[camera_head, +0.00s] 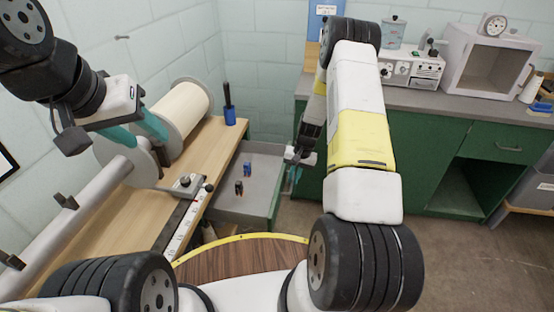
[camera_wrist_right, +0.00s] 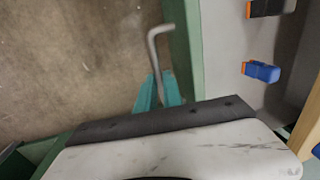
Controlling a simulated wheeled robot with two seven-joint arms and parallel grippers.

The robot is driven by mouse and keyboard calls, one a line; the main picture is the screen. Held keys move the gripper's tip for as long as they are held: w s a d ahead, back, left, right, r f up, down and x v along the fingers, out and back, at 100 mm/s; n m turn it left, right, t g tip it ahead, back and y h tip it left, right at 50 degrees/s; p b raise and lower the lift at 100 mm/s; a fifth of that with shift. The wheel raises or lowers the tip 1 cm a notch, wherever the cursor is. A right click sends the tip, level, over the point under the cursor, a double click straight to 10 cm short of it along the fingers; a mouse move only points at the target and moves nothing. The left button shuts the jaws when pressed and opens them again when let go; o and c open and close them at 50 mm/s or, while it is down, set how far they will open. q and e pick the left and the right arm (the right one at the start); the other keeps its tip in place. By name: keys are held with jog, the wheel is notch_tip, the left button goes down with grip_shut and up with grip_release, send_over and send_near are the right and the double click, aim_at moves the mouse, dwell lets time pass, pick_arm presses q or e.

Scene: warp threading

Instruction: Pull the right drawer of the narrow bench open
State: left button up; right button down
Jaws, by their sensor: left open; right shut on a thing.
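The narrow bench (camera_head: 130,205) has a wooden top and runs along the left wall. Its right drawer (camera_head: 262,160) stands pulled out, with a grey interior and green front. My right gripper (camera_head: 293,172) is at the outer side of the drawer front. In the right wrist view its teal fingers (camera_wrist_right: 158,93) are shut on the grey bent bar handle (camera_wrist_right: 153,46), beside the green drawer front (camera_wrist_right: 187,50). My left gripper (camera_head: 138,131) is open above the bench, by the large roll, away from the drawer.
Inside the drawer lie a blue item (camera_wrist_right: 261,71) and a dark item (camera_head: 239,187). A large cream roll (camera_head: 182,110) and a blue brush pot (camera_head: 230,116) are on the bench. A green cabinet (camera_head: 425,150) stands at the right. A round wooden top (camera_head: 240,262) is close in front.

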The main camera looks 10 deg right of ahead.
jog(key=shift+s+d, duration=0.1)
jog(key=shift+d, duration=0.1)
jog(key=c, duration=1.8)
grip_release()
jog(key=shift+o, duration=0.2)
jog(key=shift+r, duration=0.1)
notch_tip(320, 180, up, 8)
jog(key=d, duration=0.1)
jog(key=shift+s+d+f, duration=0.15)
jog(key=shift+s+f, duration=0.1)
